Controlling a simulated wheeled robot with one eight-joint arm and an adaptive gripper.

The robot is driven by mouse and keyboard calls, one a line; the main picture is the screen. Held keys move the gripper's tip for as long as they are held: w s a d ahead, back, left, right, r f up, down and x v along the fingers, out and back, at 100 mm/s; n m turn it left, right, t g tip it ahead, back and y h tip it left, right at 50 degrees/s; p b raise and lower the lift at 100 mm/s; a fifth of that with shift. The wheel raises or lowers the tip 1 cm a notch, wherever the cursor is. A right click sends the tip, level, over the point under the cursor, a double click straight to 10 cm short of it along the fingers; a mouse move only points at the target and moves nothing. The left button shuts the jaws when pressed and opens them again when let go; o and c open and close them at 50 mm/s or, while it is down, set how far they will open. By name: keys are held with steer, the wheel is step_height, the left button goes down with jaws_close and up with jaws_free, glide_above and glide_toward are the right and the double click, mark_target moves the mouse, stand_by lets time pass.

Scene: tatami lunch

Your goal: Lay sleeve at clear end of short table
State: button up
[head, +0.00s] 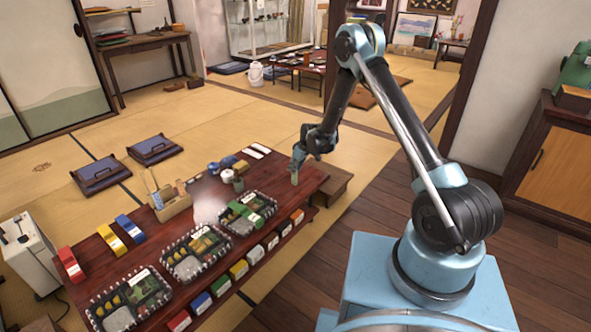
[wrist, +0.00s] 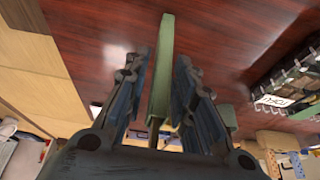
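My gripper (head: 297,160) hangs over the right end of the dark red low table (head: 285,185). In the wrist view, my gripper (wrist: 160,90) has its fingers on either side of a narrow, pale green sleeve (wrist: 162,60) seen edge-on, and appears shut on it. The sleeve (head: 294,179) also shows in the head view, pointing down below the fingers at the table's bare end. I cannot tell whether its lower end touches the tabletop. Another green piece (wrist: 229,115) shows partly behind the right finger.
Several bento boxes line the table's near side, one with a green band (head: 245,213). A wooden caddy (head: 172,205), blue pot (head: 213,169) and small green cup (head: 238,185) stand further left. A low brown bench (head: 332,182) abuts the right end.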

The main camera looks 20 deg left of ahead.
stand_by(0.3)
steer(key=v, duration=1.2)
steer(key=shift+r, duration=0.15)
steer(key=s+d+r+m+h, duration=0.1)
steer(key=s+d+r+m, duration=0.15)
steer(key=d+r, duration=1.25)
steer(key=s+d+r+m+h, duration=0.1)
steer(key=s+d+r+m, duration=0.1)
steer(key=s+d+r, duration=0.4)
steer(key=s+d+r+m, duration=0.2)
steer(key=s+d+r, duration=0.1)
steer(key=d, duration=0.5)
steer(key=s+d+r+m+h, duration=0.1)
steer(key=s+d+r+m, duration=0.2)
steer(key=s+d, duration=0.9)
steer(key=s+d+f+m, duration=0.2)
steer(key=s+d+f, duration=0.1)
steer(key=s, duration=0.5)
steer(key=s+d+f+m+h, duration=0.1)
steer(key=s+d+f, duration=0.2)
steer(key=s, duration=0.5)
steer(key=shift+s+d+m, duration=0.3)
steer(key=shift+d+m, duration=0.05)
steer(key=shift+d, duration=0.2)
